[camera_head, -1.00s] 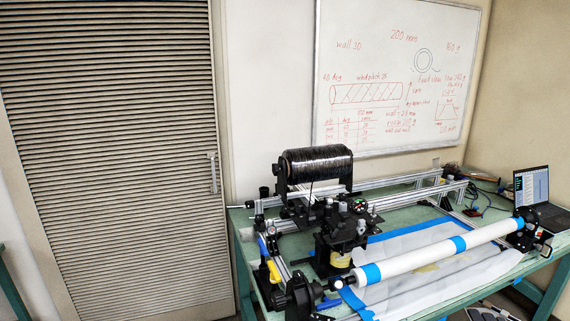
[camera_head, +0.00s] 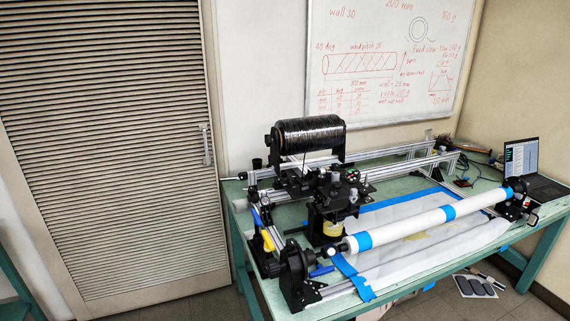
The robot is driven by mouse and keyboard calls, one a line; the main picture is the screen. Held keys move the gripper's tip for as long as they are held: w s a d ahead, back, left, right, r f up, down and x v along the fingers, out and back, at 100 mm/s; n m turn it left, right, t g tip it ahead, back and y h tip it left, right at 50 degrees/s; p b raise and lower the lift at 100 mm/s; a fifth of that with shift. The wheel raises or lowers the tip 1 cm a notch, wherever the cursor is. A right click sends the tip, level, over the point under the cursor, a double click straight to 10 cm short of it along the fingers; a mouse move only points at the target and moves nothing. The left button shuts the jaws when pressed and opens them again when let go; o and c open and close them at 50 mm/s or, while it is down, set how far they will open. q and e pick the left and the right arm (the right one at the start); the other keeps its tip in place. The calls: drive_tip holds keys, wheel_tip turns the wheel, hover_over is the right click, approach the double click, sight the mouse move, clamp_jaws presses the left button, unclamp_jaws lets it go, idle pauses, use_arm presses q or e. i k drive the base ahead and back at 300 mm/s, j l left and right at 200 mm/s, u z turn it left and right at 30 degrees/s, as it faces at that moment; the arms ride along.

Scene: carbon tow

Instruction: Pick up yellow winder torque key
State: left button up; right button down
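A yellow handled tool (camera_head: 268,241), which looks like the torque key, stands at the left end of the winder on the green table (camera_head: 350,303), beside a black motor block. A blue part (camera_head: 257,217) sits just above it. The winder (camera_head: 300,275) has a black end housing, and a long white tube (camera_head: 420,222) with blue tape bands runs from it to the right. Neither of my grippers shows in the head view.
A black tow spool (camera_head: 308,134) stands on the winder's carriage. A laptop (camera_head: 523,160) is at the right end of the table. A slatted door (camera_head: 110,150) is at the left, with clear floor before it. Papers (camera_head: 475,286) lie under the table.

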sight(269, 247)
drive_tip(key=i+j+z, duration=0.1)
drive_tip(key=z, duration=0.25)
drive_tip(key=j+z, duration=0.2)
drive_tip(key=z, duration=0.15)
drive_tip(key=i+j+z, duration=0.2)
drive_tip(key=j, duration=0.6)
drive_tip(key=i+j+z, duration=0.2)
drive_tip(key=j, duration=0.65)
drive_tip(key=j+z, duration=0.25)
drive_tip(key=j, duration=1.95)
